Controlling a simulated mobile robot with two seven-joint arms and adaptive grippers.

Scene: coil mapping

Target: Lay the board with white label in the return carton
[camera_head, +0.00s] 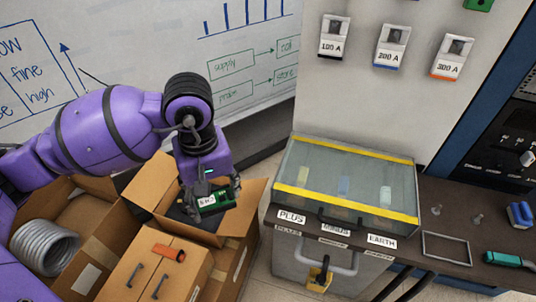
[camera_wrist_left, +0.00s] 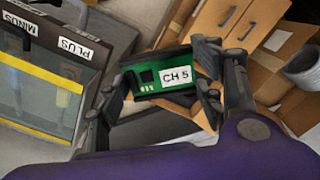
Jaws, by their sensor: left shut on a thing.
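The green board with a white label (camera_wrist_left: 165,74) reading "CH 5" is between the fingers of my left gripper (camera_wrist_left: 162,92) in the left wrist view. In the head view, the board (camera_head: 214,202) is held by my left gripper (camera_head: 207,199) over the opening of a cardboard carton (camera_head: 148,190) with open flaps. A dark surface shows inside the carton below the board. From these views I cannot tell the board's exact height above it. My right gripper is not in view.
A grey coiled hose (camera_head: 44,248) lies in another box at left. A glass-lidded case (camera_head: 345,180) with yellow strips stands to the right.

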